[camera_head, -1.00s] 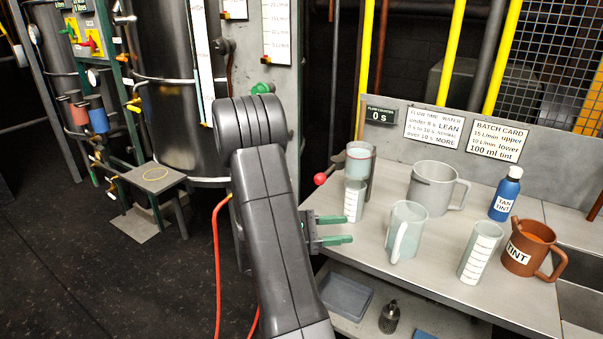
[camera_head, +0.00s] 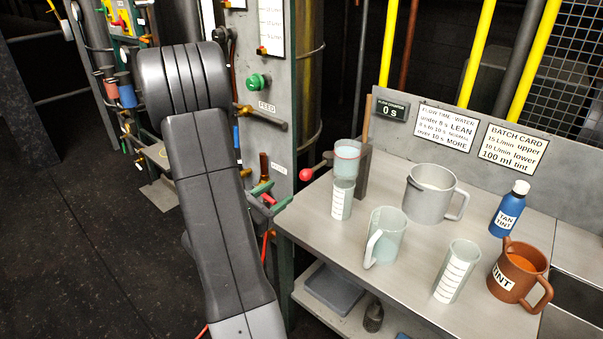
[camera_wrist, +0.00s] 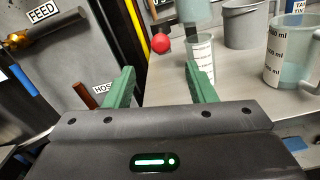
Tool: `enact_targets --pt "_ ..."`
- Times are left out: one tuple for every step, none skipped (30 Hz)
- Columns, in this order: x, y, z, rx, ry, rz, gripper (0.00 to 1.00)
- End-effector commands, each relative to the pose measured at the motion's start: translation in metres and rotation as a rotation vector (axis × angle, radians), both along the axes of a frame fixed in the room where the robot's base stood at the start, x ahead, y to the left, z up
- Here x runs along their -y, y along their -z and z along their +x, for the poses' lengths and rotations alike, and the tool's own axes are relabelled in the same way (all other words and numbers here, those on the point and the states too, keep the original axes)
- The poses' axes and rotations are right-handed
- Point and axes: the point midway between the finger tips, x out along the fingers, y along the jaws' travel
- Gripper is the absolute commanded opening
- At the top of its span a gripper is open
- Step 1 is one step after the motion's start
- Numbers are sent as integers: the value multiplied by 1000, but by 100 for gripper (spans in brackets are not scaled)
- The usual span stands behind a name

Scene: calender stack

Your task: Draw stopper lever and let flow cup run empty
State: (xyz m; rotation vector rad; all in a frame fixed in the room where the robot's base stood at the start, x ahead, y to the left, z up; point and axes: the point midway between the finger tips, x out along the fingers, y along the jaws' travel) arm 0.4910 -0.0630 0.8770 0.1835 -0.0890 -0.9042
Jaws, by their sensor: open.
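The flow cup (camera_head: 346,160), with pale liquid in it, is held on a dark stand at the bench's left end. The stopper lever's red ball knob (camera_head: 306,174) sticks out to its left; it also shows in the wrist view (camera_wrist: 161,43). A graduated cylinder (camera_head: 342,200) stands under the cup, and also shows in the wrist view (camera_wrist: 202,55). My gripper (camera_head: 273,198) is open and empty, left of the bench edge, below and left of the red knob and apart from it. Its green fingers (camera_wrist: 160,82) show in the wrist view with the knob beyond them.
The bench (camera_head: 400,275) also holds a grey pitcher (camera_head: 430,195), a clear jug (camera_head: 385,238), a graduated beaker (camera_head: 457,271), a blue tint bottle (camera_head: 508,212) and a brown tint mug (camera_head: 517,272). The flow counter (camera_head: 391,107) reads 0 s. A panel with FEED valve (camera_head: 262,117) stands behind my arm.

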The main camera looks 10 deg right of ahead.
Motion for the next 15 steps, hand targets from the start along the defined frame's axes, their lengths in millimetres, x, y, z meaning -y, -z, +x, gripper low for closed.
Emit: enact_targets --pt "7 0 4 0 5 0 50" --pt "10 0 6 0 5 0 50" --pt "15 0 9 -1 5 -1 50" --pt "18 0 12 -1 6 0 50" --pt "21 -1 15 0 6 -1 50" --pt "26 -1 19 0 6 -1 50" --pt "30 -1 21 0 6 -1 50" --pt "33 -1 24 0 5 -1 50" --pt "38 -1 27 0 6 -1 50" --pt "41 -1 31 1 5 0 50" --pt "46 -1 34 2 6 -1 50" --pt "50 -1 37 1 5 -1 50" --pt "55 0 40 0 6 -1 50" --pt "58 -1 43 1 5 -1 50" --pt "64 -1 48 0 6 -1 50"
